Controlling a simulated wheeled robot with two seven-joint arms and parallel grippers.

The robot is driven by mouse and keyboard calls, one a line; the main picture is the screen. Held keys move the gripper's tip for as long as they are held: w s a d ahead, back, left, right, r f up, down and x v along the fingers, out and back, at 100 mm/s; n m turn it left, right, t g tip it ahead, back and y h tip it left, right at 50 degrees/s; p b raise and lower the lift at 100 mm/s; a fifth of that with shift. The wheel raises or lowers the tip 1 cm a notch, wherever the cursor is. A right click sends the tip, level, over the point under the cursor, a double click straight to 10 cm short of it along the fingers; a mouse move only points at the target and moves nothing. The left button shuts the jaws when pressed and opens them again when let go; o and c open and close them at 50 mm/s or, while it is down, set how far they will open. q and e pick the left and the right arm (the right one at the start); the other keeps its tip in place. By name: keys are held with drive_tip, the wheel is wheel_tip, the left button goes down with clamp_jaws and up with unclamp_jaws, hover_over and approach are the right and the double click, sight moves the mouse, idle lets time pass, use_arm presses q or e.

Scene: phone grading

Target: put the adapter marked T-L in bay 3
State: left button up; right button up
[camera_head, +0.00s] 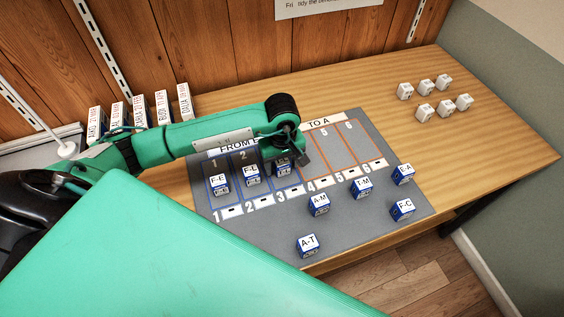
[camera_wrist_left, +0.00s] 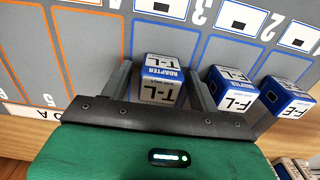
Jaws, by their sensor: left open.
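The T-L adapter (camera_wrist_left: 160,82), a blue and white box, stands in the blue-outlined bay 3 in the left wrist view. My left gripper (camera_wrist_left: 160,85) is open, with one finger on each side of it; a small gap shows on the left, and contact on the right I cannot tell. In the head view my left gripper (camera_head: 285,158) is over bay 3 and hides most of the adapter (camera_head: 283,169). The bay 3 label (camera_head: 286,197) is in front of it. My right gripper is not in view.
The F-L adapter (camera_head: 251,174) stands in bay 2 and the F-E adapter (camera_head: 219,184) in bay 1. The A-M (camera_head: 319,205), T-M (camera_head: 361,187), A-T (camera_head: 307,245) and other boxes stand in front and right on the grey mat (camera_head: 250,238). Orange bays on the right are empty.

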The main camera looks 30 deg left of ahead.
sight(282, 161)
use_arm(q)
wheel_tip(282, 161, up, 4)
drive_tip(key=shift+r+b, duration=0.25)
drive_tip(key=shift+b, duration=0.4)
wheel_tip(282, 161, up, 8)
drive_tip(key=b, duration=0.1)
drive_tip(key=shift+f, duration=0.2)
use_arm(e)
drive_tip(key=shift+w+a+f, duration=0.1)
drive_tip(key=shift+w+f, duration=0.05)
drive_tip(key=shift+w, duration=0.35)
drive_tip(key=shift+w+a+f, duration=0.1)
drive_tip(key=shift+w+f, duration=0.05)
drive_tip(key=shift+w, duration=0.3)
